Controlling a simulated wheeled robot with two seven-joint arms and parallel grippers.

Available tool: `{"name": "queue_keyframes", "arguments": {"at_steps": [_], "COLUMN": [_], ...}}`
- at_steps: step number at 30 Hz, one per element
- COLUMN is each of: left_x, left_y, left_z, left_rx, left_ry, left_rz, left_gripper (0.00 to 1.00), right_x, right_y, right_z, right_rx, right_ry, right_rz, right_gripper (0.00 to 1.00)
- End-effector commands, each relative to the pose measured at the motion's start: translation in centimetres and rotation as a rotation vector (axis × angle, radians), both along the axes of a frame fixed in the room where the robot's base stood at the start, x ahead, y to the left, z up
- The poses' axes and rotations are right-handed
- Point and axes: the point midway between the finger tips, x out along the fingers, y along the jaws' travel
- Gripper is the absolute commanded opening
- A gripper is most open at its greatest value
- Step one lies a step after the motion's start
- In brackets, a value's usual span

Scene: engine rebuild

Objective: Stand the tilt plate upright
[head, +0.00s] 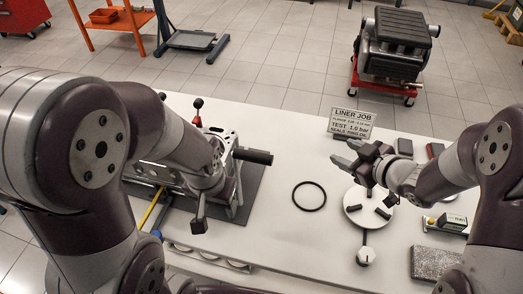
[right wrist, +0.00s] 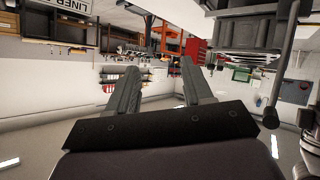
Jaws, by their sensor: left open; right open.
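A grey metal fixture (head: 231,145) stands on a dark mat (head: 254,172) left of the table's middle.
A black ring (head: 309,196) lies mid-table. A white round plate (head: 354,199) with dark blocks lies to its right. A sign (head: 351,122) stands at the back edge. A grey block (head: 433,263) and a small device (head: 446,223) are at right. A yellow bar (head: 152,209) lies left.

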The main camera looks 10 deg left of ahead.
Motion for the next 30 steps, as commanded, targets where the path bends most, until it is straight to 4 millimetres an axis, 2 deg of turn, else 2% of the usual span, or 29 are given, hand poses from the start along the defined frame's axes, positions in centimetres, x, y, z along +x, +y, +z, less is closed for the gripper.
{"name": "queue_keyframes", "arguments": {"at_steps": [1,3,6,9,13,18,24,30], "left_x": [0.0,0.0,0.0,0.0,0.0,0.0,0.0,0.0], "left_y": [0.0,0.0,0.0,0.0,0.0,0.0,0.0,0.0], "left_z": [0.5,0.8,0.9,1.1,1.6,2.6,3.5,3.8], "left_rx": [0.0,0.0,0.0,0.0,0.0,0.0,0.0,0.0], "left_ry": [0.0,0.0,0.0,0.001,0.0,0.0,0.0,0.0], "left_rz": [0.0,0.0,0.0,0.0,0.0,0.0,0.0,0.0], "left_gripper": [0.57,0.57,0.57,0.57,0.57,0.57,0.57,0.57], "right_x": [-1.1,-3.8,-7.5,-9.5,-10.1,-9.9,-9.8,-9.6], "right_y": [2.3,4.9,6.2,6.6,8.5,12.8,16.8,18.7], "right_z": [0.9,2.3,3.8,4.7,5.1,5.3,5.2,5.1], "right_rx": [0.089,0.235,0.402,0.492,0.516,0.514,0.512,0.51], "right_ry": [-0.05,-0.098,-0.115,-0.11,-0.106,-0.107,-0.107,-0.109], "right_rz": [0.158,0.385,0.604,0.71,0.739,0.739,0.735,0.731], "right_gripper": [0.51,0.51,0.51,0.51,0.51,0.51,0.51,0.51]}}
